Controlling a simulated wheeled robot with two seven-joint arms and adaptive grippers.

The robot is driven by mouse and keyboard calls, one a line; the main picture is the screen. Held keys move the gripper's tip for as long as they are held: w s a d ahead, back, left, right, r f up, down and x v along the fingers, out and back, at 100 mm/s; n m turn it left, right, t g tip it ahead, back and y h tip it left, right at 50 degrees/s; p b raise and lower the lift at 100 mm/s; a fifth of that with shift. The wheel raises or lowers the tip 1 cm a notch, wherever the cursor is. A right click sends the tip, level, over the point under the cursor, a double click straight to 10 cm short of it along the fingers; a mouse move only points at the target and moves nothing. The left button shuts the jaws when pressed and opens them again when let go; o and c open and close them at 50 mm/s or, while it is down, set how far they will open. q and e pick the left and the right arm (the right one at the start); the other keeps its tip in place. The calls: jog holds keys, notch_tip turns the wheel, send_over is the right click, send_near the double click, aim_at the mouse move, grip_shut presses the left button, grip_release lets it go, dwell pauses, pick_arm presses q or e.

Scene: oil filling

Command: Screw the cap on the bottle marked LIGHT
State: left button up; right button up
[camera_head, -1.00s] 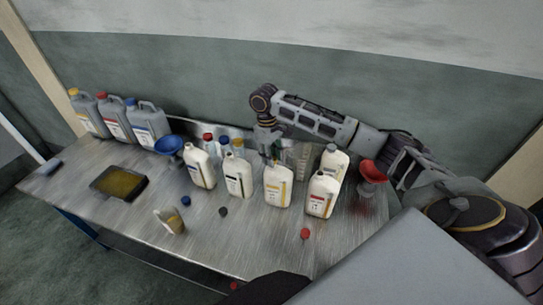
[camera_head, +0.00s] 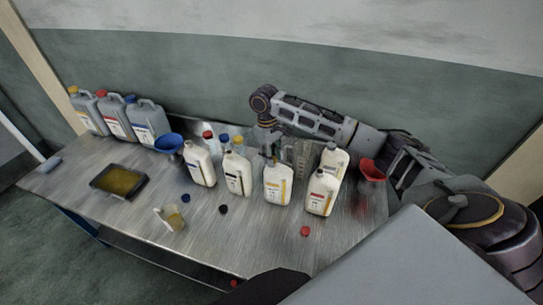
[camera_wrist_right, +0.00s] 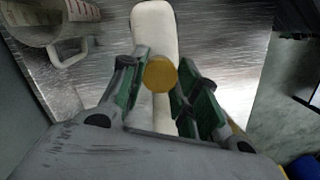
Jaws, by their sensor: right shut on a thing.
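Several white bottles stand on the metal table. The one with a yellow label (camera_head: 277,184) is under my right gripper (camera_head: 272,157); its label text is too small to read. In the right wrist view, my right gripper (camera_wrist_right: 160,88) is shut on a yellow cap (camera_wrist_right: 160,75). The cap is over the top of the white bottle (camera_wrist_right: 153,32). I cannot tell whether it is seated on the neck. My left gripper is not in view.
A white bottle with a red label (camera_head: 322,192) and one with a dark label (camera_head: 236,175) stand on either side. A blue funnel (camera_head: 168,142), a red funnel (camera_head: 372,170), a tray (camera_head: 107,181) and a beaker (camera_head: 171,216) are around. Loose black (camera_head: 223,209) and red (camera_head: 304,231) caps lie in front.

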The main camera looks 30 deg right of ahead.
jog(key=shift+f, duration=0.25)
dwell(0.5)
jog(key=o, duration=0.7)
notch_tip(320, 180, up, 12)
jog(key=w, duration=0.1)
jog(key=shift+w+a, duration=0.2)
jog(key=shift+a, duration=0.05)
dwell(0.4)
jog(key=shift+f, duration=0.1)
dwell(0.7)
